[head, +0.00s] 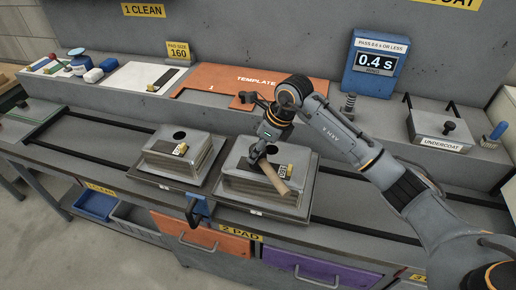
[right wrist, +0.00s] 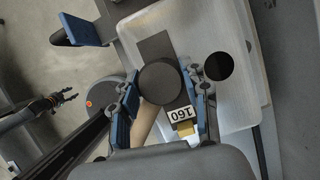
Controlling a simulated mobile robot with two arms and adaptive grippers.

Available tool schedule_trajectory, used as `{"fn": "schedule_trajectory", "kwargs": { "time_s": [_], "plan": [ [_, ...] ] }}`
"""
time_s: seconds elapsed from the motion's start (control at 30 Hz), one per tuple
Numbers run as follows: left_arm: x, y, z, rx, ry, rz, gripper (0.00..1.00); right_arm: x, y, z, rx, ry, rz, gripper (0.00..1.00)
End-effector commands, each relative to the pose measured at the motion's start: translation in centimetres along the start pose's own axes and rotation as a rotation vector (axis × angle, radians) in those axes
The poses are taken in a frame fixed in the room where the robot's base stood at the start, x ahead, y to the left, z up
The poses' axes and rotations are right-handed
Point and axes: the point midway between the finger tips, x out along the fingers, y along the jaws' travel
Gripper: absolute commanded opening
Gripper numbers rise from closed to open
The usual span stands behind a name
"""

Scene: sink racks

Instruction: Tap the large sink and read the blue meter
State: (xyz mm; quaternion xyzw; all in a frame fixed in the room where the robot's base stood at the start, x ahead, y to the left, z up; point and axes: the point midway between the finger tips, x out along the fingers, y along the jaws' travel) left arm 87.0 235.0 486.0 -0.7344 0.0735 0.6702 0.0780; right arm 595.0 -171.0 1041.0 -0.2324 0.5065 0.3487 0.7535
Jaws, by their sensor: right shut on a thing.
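The large sink (head: 240,187) sits bottom up on the rack, with a dark strip and a 160 tag on it; its drain hole (right wrist: 219,66) shows in the right wrist view. My right gripper (head: 264,150) is shut on a mallet (head: 273,180) with a wooden handle and dark round head (right wrist: 160,82). The head is over the sink's face; I cannot tell whether it touches. The blue meter (head: 378,62) at the back reads 0.4 s, under "PASS 0.6 s OR LESS". A dark gripper, apparently my left (right wrist: 62,98), is small in the right wrist view; its opening is unclear.
A smaller sink (head: 165,162) sits left of the large one. A blue clamp-like piece (head: 199,208) is at the front edge between them. An orange template board (head: 225,82) and an undercoat box (head: 440,130) stand on the back ledge. Dark rails run along the bench.

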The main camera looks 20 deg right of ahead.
Motion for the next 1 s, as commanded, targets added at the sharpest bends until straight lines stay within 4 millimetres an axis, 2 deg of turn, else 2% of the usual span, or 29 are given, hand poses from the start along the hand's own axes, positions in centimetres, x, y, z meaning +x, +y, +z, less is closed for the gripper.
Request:
{"fn": "schedule_trajectory", "kwargs": {
  "time_s": [0.1, 0.7, 1.0],
  "plan": [
    [-0.8, 0.0, -0.1, 0.0, 0.0, 0.0, 0.4, -1.4, -0.1, 0.6, -0.001, -0.004, -0.004, 0.2],
    [-3.2, 0.0, -0.3, 0.0, 0.0, 0.0, 0.4, -5.8, -0.1, 2.5, -0.001, -0.007, -0.004, 0.2],
    [-3.2, 0.0, -0.3, 0.001, -0.001, 0.001, 0.4, -6.0, -0.1, 2.5, -0.001, -0.006, -0.004, 0.2]
  ]
}}
